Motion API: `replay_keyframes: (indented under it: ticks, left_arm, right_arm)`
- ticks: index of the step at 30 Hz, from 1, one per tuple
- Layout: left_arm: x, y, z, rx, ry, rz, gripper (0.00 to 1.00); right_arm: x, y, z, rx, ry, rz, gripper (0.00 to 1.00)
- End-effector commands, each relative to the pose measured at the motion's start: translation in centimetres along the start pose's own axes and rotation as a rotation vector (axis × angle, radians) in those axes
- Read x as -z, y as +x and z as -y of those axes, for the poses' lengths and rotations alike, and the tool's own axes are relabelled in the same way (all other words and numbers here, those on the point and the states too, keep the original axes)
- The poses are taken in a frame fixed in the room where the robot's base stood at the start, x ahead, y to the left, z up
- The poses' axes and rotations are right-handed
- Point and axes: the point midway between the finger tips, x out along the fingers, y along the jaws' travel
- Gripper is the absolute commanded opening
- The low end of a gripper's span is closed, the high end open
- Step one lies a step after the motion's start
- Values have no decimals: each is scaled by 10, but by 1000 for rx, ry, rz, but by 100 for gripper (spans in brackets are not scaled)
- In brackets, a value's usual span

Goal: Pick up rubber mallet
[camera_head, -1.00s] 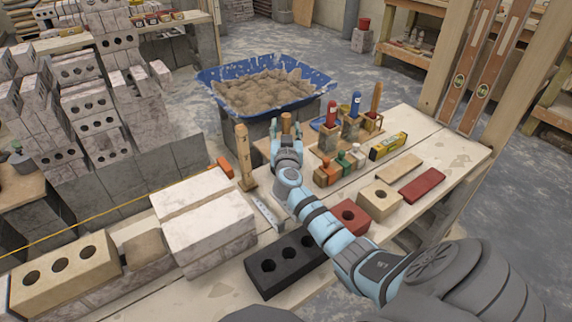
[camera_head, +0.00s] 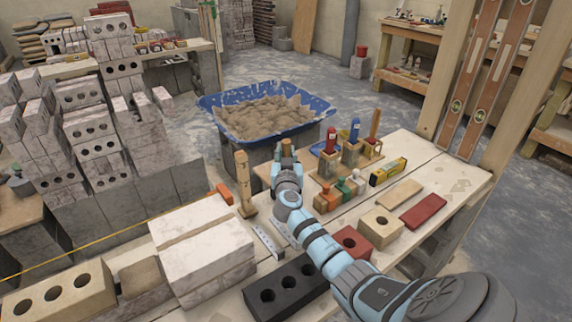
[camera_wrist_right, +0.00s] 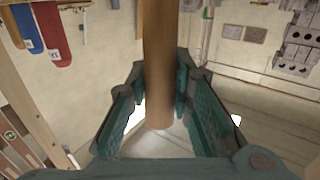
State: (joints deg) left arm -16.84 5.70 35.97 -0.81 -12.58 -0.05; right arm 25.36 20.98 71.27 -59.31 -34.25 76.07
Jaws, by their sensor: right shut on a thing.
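A wooden handle (camera_head: 286,147), which I take to be the rubber mallet's, stands up in my right gripper (camera_head: 286,162) above the bench. In the right wrist view the brown round handle (camera_wrist_right: 158,60) runs between the two teal fingers of the gripper (camera_wrist_right: 158,100), which is shut on it. The mallet's head is not visible; the gripper and arm hide what is below the handle in the head view. My left gripper is not in view.
The bench (camera_head: 455,187) holds white blocks (camera_head: 205,255), a black three-hole brick (camera_head: 285,290), an upright wooden post (camera_head: 243,183), and a yellow level (camera_head: 388,172). Red- and blue-handled tools (camera_head: 331,140) stand close on the right. A blue tub of mortar (camera_head: 225,130) is behind.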

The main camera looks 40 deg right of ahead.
Motion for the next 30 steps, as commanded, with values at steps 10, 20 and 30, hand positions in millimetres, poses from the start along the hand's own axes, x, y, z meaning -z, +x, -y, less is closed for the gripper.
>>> replay_keyframes:
  ticks: [10, 20, 30]
  left_arm:
    - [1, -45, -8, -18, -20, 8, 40]
    - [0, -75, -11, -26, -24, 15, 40]
    - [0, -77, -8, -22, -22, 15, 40]
  right_arm:
    - [89, 0, 0, 1, 2, -8, 0]
    - [186, 0, 0, 1, 1, -6, 0]
    - [198, 0, 0, 1, 0, -3, 0]
